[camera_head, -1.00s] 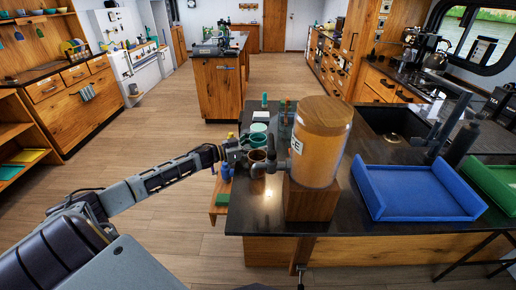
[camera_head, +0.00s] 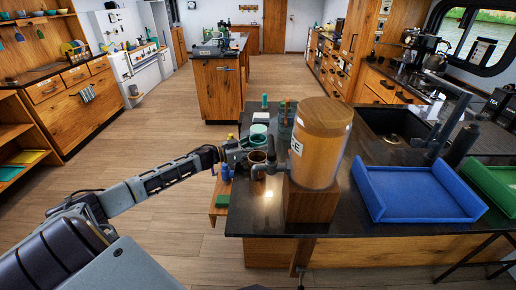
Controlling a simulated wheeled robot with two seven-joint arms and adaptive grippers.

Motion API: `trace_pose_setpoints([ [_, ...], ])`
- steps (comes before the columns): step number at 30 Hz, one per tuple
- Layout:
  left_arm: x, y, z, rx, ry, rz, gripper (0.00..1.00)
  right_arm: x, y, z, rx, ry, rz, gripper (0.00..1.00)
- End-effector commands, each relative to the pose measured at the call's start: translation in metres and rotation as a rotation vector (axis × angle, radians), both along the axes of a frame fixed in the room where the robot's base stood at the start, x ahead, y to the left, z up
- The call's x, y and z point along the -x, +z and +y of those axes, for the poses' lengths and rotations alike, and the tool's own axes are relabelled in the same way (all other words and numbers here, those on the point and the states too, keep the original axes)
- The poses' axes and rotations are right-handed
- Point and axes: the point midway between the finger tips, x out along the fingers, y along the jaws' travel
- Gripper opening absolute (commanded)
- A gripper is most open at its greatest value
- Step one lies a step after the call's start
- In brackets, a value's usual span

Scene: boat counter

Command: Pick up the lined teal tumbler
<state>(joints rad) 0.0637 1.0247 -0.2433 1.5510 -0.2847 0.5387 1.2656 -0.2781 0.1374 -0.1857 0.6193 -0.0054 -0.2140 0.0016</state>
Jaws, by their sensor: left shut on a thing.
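Lines on the tumbler are too small to make out. Another pale teal cup (camera_head: 260,118) stands just behind it. A brown cup (camera_head: 257,157) is close in front of the held tumbler; whether they touch cannot be told. My right gripper is not in view.
A large dispenser (camera_head: 320,150) with a wooden lid stands on a wooden block (camera_head: 310,205) just right of the cups, its tap pointing towards them. A blue tray (camera_head: 415,190) lies further right, before the sink. Blue bottles (camera_head: 226,173) stand left below the gripper.

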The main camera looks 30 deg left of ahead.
Motion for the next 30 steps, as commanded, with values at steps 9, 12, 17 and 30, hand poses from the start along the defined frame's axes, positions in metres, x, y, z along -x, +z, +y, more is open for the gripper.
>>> trace_pose_setpoints([
  [9, 0.000, 0.015, 0.000, -0.002, -0.001, -0.003, 0.28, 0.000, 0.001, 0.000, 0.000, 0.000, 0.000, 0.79],
  [12, 0.000, 0.025, 0.000, -0.002, -0.002, -0.003, 0.28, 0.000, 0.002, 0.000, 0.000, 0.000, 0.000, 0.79],
  [17, 0.000, 0.046, 0.000, -0.002, -0.001, -0.002, 0.28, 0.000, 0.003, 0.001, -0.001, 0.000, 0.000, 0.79],
  [30, 0.000, 0.095, 0.000, -0.001, -0.001, -0.002, 0.28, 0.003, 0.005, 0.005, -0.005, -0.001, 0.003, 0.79],
])
